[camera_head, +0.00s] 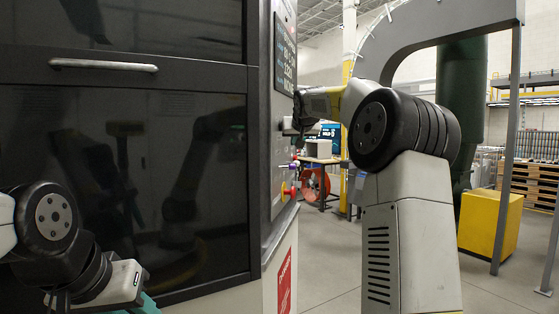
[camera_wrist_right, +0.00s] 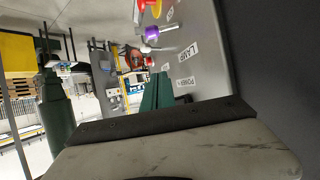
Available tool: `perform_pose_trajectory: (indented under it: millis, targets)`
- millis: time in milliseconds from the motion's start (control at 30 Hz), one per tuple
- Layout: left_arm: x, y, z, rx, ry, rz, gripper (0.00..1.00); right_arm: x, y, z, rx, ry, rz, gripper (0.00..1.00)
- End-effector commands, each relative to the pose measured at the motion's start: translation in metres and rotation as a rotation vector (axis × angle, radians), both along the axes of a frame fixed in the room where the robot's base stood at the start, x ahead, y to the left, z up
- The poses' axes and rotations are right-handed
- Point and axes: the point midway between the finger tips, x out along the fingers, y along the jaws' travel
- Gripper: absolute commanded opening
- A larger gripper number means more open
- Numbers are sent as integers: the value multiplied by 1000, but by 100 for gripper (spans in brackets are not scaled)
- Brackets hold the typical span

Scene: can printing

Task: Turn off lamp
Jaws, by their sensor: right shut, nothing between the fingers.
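The control panel (camera_head: 281,170) is on the machine's right side face. In the right wrist view its LAMP label (camera_wrist_right: 187,53) is near a purple-ended knob or switch (camera_wrist_right: 152,34), which also shows in the head view (camera_head: 294,165). My right gripper (camera_head: 291,127) is beside the panel, above the purple knob in the head view. Its green fingers (camera_wrist_right: 156,92) are shut and empty, near the POWER label (camera_wrist_right: 186,83). I cannot tell whether they touch the panel. My left gripper (camera_head: 147,303) is at the bottom edge, mostly cut off, in front of the machine.
A red button on yellow (camera_head: 288,191) sits below the purple knob. A screen (camera_head: 285,58) is above the panel. The dark machine door (camera_head: 130,190) with a handle (camera_head: 103,65) fills the left. A yellow box (camera_head: 490,222) stands at right. Open floor lies between.

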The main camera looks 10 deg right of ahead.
Motion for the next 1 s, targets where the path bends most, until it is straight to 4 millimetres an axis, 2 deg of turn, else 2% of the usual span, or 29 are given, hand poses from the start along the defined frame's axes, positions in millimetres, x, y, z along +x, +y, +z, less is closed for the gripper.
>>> perform_pose_trajectory:
  millis: [133, 233, 500, 800, 1000]
  targets:
    - [0, 0, 0, 0, 0, 0, 36, 4, 0, -2, 0, 1, 0, 0]
    - [0, 0, 0, 0, 0, 0, 36, 14, -1, -8, 1, 3, 1, 0]
    - [0, 0, 0, 0, 0, 0, 36, 58, -4, -29, 2, 3, 0, 0]
    - [0, 0, 0, 0, 0, 0, 36, 92, -6, -46, 1, 2, 0, 0]
    - [0, 0, 0, 0, 0, 0, 36, 78, -6, -54, -2, 2, 0, 0]
